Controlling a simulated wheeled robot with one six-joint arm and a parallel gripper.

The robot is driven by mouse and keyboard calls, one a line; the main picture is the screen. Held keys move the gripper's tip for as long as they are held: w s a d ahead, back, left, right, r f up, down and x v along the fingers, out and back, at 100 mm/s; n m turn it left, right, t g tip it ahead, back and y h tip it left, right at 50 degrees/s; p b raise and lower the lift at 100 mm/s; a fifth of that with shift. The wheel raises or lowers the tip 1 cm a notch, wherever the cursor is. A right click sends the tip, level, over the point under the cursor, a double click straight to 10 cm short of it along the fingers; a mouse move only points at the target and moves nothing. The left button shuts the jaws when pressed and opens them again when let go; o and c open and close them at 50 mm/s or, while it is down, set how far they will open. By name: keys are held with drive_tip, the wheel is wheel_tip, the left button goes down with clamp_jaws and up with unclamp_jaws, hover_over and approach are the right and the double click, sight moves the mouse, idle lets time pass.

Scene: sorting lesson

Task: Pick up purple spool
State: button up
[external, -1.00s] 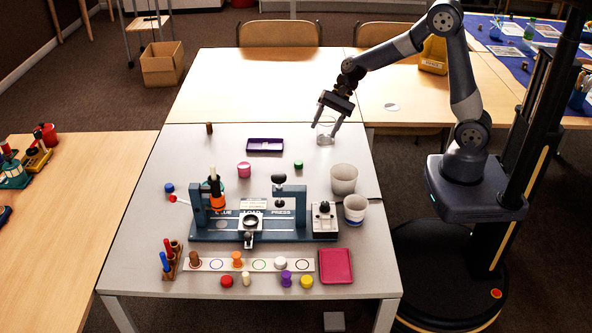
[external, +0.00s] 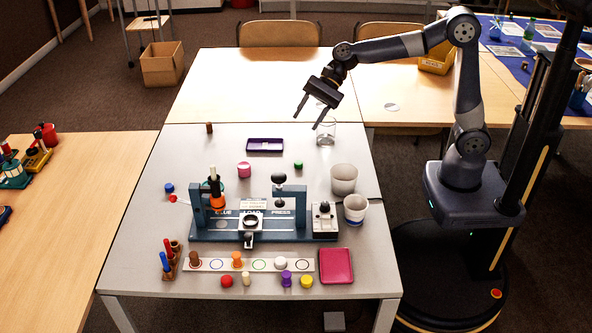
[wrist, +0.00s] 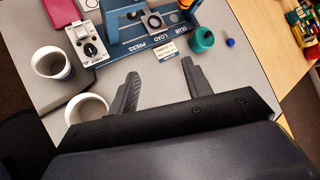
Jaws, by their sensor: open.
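The purple spool (external: 286,278) stands near the front edge of the grey table in the external view, just in front of the white strip with printed circles. It lies between the white and yellow pieces, left of the pink tray. I cannot make it out in the wrist view. My gripper (external: 314,112) is open and empty, raised above the back part of the grey table, far behind the spool. In the wrist view my gripper (wrist: 160,88) shows its two fingers spread with nothing between them.
The blue press (external: 262,228) stands mid-table between my gripper and the spool. White cups (external: 344,180) and a clear glass (external: 326,134) stand on the right side. The pink tray (external: 336,266) is right of the spool. Red (external: 227,281) and yellow (external: 307,281) pieces stand nearby.

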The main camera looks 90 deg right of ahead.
drive_tip(key=a+f+m+t+y+b, duration=0.1)
drive_tip(key=a+m+y+b, duration=0.4)
drive_tip(key=a, duration=2.6)
drive_tip(key=m+h, duration=0.1)
approach(287, 273)
drive_tip(key=shift+s+d+r, duration=0.4)
drive_tip(key=shift+s+r, duration=0.25)
drive_tip(key=shift+r, duration=0.15)
drive_tip(key=shift+f, duration=0.25)
drive_tip(key=x, duration=0.7)
drive_tip(key=shift+d+f+p+x, duration=0.1)
drive_tip(key=shift+p+x, duration=0.1)
drive_tip(key=shift+x, duration=1.05)
drive_tip(key=shift+d+f+p+x, duration=0.1)
drive_tip(key=shift+d+p+x, duration=0.05)
drive_tip(key=shift+x, duration=1.1)
drive_tip(key=shift+w, duration=0.15)
drive_tip(key=c, duration=1)
